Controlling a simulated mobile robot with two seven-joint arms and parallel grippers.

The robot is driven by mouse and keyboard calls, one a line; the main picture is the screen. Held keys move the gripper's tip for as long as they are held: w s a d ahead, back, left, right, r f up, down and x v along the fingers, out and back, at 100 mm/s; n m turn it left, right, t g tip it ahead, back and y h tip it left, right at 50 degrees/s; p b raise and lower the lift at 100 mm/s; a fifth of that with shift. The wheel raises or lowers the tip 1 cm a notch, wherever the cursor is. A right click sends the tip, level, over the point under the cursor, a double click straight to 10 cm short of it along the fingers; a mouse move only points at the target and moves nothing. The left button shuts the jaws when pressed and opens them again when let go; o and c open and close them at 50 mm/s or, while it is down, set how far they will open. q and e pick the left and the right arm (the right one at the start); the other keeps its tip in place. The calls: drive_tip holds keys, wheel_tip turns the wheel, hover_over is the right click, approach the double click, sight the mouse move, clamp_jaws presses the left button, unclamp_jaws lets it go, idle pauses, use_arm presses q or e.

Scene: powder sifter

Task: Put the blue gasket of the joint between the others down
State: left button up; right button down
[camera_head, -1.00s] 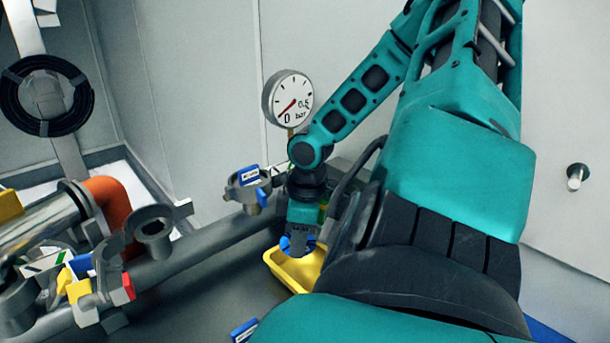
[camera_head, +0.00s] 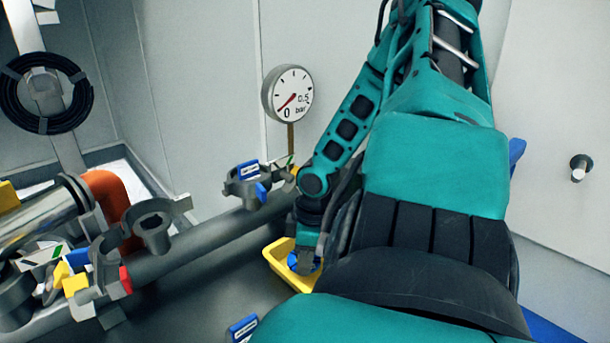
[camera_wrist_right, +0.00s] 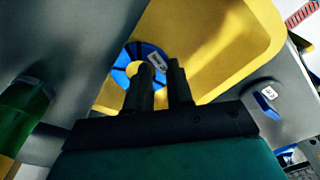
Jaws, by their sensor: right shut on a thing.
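The blue gasket (camera_head: 293,262) is a ring with dark marks and a small white tag; it also shows in the right wrist view (camera_wrist_right: 122,77). My right gripper (camera_wrist_right: 161,67) is shut on its edge. The gasket is inside the yellow tray (camera_head: 276,262), low over its floor; whether it touches the floor I cannot tell. The tray's wall also shows in the right wrist view (camera_wrist_right: 225,20). In the head view my right arm hides the tray's right part. My left gripper is in neither view.
A pressure gauge (camera_head: 288,93) on a thin stem stands behind my right arm. A grey clamp (camera_head: 240,188) with blue parts sits on the pipe (camera_head: 190,247) left of it. More fittings (camera_head: 152,229) crowd the left. A blue-tagged part (camera_head: 243,328) lies in front of the tray.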

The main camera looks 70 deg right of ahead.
drive_tip(key=shift+f, duration=0.15)
drive_tip(key=c, duration=1)
unclamp_jaws()
drive_tip(key=shift+r, duration=0.45)
wheel_tip(320, 180, up, 3)
drive_tip(key=shift+s+d+f+p, duration=0.1)
drive_tip(key=shift+f+p, duration=0.05)
drive_tip(key=shift+p, duration=0.75)
wheel_tip(320, 180, up, 9)
drive_tip(key=s, duration=0.1)
drive_tip(key=shift+d+f, duration=0.15)
drive_tip(key=shift+f, duration=0.05)
drive_tip(key=shift+s, duration=0.1)
